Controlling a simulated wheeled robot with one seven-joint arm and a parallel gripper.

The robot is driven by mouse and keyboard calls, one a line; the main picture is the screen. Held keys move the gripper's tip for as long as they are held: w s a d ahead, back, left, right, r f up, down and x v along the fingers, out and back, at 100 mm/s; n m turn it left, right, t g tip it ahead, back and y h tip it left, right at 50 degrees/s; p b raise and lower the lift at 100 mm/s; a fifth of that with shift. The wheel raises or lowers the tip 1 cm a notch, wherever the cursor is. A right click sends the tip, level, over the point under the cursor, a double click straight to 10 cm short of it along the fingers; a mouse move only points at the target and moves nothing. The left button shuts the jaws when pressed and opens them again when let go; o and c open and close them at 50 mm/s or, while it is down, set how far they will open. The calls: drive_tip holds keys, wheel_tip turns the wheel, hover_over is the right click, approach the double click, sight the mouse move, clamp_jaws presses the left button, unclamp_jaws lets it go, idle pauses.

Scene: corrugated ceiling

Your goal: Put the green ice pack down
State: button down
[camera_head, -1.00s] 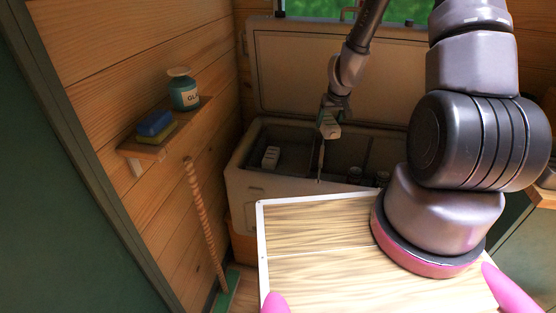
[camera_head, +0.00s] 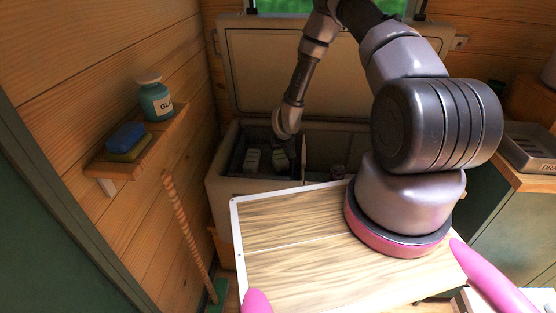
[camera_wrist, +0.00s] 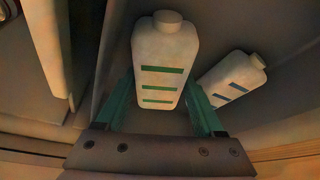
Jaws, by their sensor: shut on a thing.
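The green ice pack (camera_wrist: 162,62) is a white, bottle-shaped pack with green stripes and a short cap. My gripper (camera_wrist: 160,92) is shut on it, one green finger at each side. In the head view the green ice pack (camera_head: 281,159) is inside the left compartment of the open cooler (camera_head: 222,191), left of the divider. A similar white pack with blue stripes (camera_wrist: 232,80) is beside it in the wrist view. That pack also shows in the head view (camera_head: 252,160). I cannot tell whether the green pack touches the compartment floor.
The cooler's divider (camera_head: 304,158) stands close to the right of my gripper. The raised lid (camera_head: 340,85) is behind my arm. A wall shelf (camera_head: 150,142) with a jar (camera_head: 155,100) and sponge (camera_head: 126,138) is at the left. A counter with a tray (camera_head: 530,150) is at the right.

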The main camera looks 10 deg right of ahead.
drive_tip(key=shift+f, duration=0.95)
drive_tip(key=shift+f, duration=0.1)
drive_tip(key=shift+c, duration=1.4)
unclamp_jaws()
